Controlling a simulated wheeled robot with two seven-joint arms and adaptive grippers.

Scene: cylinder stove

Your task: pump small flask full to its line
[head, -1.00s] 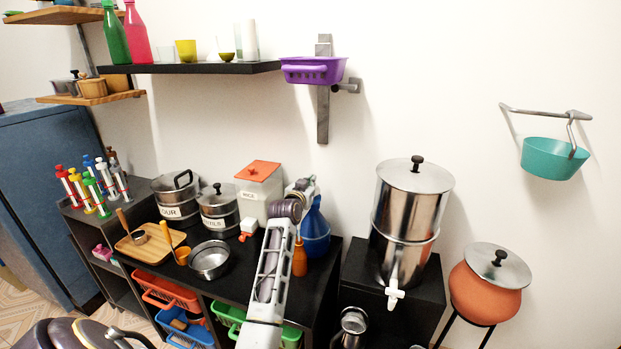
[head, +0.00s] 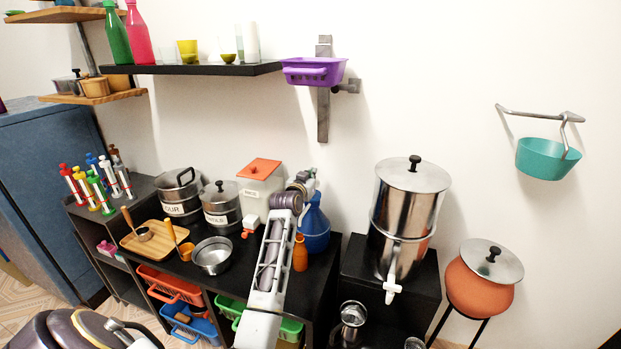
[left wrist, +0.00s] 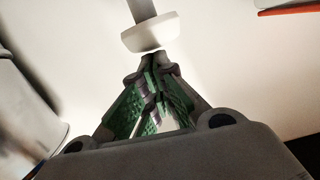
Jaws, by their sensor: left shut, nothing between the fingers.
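A blue rounded vessel (head: 316,230) stands on the black counter, partly behind my left arm. A small orange bottle (head: 300,256) stands in front of it; I cannot tell whether this is the small flask, and no fill line shows. My left gripper (head: 309,176) is small and partly hidden by its own wrist, over the top of the blue vessel. In the left wrist view the green-padded fingers (left wrist: 153,62) are shut and empty, with their tips close to a white disc-like head on a stem (left wrist: 150,32). I cannot tell whether they touch it. My right gripper is not identifiable.
A lidded white rice bin (head: 259,190) and steel pots (head: 221,206) stand left of the vessel. A steel bowl (head: 212,256) sits in front. A tall steel dispenser (head: 408,215) with a white tap stands to the right. The shelf (head: 190,69) hangs above.

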